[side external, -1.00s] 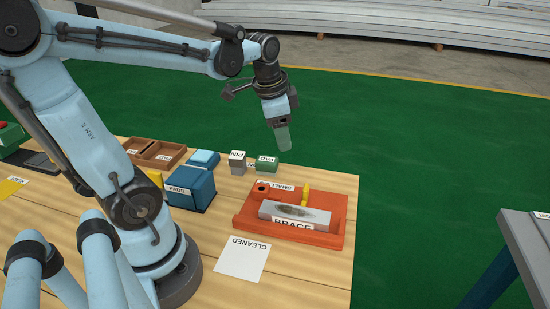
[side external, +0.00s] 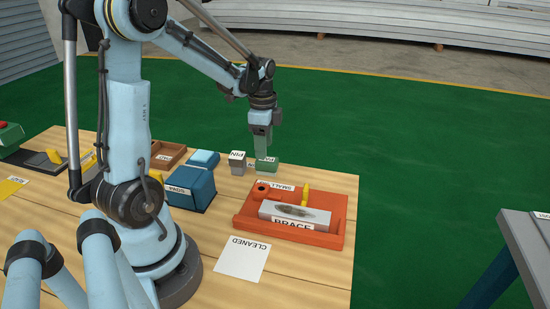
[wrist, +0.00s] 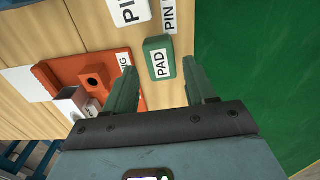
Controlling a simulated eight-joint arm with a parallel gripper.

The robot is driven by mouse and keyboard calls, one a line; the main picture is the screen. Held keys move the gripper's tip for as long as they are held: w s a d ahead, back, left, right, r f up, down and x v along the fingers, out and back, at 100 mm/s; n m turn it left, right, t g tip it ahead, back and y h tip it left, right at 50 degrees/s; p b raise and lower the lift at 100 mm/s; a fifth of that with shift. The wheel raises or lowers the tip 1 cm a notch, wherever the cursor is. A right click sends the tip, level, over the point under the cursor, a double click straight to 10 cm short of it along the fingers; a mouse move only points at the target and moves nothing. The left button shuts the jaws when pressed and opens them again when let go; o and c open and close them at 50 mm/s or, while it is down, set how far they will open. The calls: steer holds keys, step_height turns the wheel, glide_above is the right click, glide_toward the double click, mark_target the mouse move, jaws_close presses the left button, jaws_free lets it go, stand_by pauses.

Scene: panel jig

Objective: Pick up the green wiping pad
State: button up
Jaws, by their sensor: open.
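The green wiping pad (side external: 268,168) is a small green block with a white PAD label. It sits on the wooden table near the far edge. In the wrist view the pad (wrist: 158,46) lies ahead, between the lines of the two green fingers. My gripper (side external: 261,155) points down right over the pad in the side view, its tips overlapping the pad's top there. In the wrist view my gripper (wrist: 161,74) is open with nothing between its fingers. I cannot tell whether the tips touch the pad.
A grey PIN block (side external: 237,168) stands just left of the pad. An orange tray (side external: 335,238) holding the brace (side external: 295,214) is in front. A blue box (side external: 192,188) stands further left. A white CLEANED card (side external: 242,262) lies near the front. Green floor lies beyond the table edge.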

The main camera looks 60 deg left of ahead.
mark_target(266, 161)
steer(key=shift+w+d+f, duration=0.1)
steer(key=shift+f, duration=1.4)
steer(key=shift+w+d+f, duration=0.1)
steer(key=shift+f, duration=1.4)
steer(key=c, duration=0.8)
steer(key=shift+r, duration=0.8)
steer(key=shift+c, duration=0.2)
step_height(266, 161, up, 3)
steer(key=shift+f, duration=0.2)
steer(key=d+r, duration=0.7)
steer(key=d, duration=0.4)
steer(key=shift+d, duration=0.4)
steer(key=shift+s, duration=0.1)
